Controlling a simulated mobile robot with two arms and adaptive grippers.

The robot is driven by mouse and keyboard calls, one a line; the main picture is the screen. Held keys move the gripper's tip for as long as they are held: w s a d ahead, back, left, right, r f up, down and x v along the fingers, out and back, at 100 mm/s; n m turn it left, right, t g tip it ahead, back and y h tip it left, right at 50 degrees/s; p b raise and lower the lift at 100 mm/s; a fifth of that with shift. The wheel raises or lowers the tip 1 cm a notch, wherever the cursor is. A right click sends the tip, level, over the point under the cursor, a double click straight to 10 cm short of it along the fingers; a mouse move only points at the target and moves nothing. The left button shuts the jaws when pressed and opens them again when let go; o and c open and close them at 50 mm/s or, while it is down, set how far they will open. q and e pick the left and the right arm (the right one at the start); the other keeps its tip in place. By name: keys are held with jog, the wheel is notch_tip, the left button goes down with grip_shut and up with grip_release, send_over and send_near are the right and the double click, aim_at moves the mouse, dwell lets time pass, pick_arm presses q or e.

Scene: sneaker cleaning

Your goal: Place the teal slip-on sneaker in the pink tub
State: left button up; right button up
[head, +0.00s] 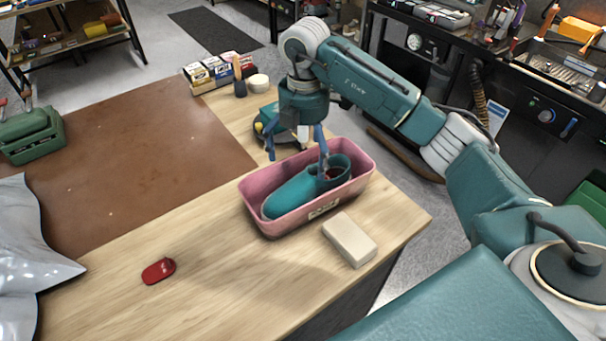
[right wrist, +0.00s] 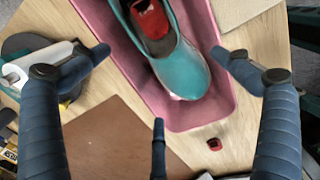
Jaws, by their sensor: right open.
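The teal slip-on sneaker (head: 292,193) lies inside the pink tub (head: 262,232), its toe toward the lower left and its heel toward the upper right. The right wrist view shows its teal toe (right wrist: 186,76) and red inside within the pink tub (right wrist: 222,92). My right gripper (head: 297,150) is above the tub with its fingers spread. One finger overlaps the sneaker's heel end in the head view; I cannot tell whether it touches. In the right wrist view the gripper (right wrist: 160,54) has nothing between its fingers. My left gripper is out of view.
A beige block (head: 349,240) lies right of the tub near the table edge. A red object (head: 158,270) lies at the front left. Small boxes (head: 210,73) stand at the back. A crumpled grey sheet (head: 35,262) covers the left edge. The brown mat (head: 130,150) is mostly clear.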

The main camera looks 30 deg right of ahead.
jog(key=shift+r, duration=1.55)
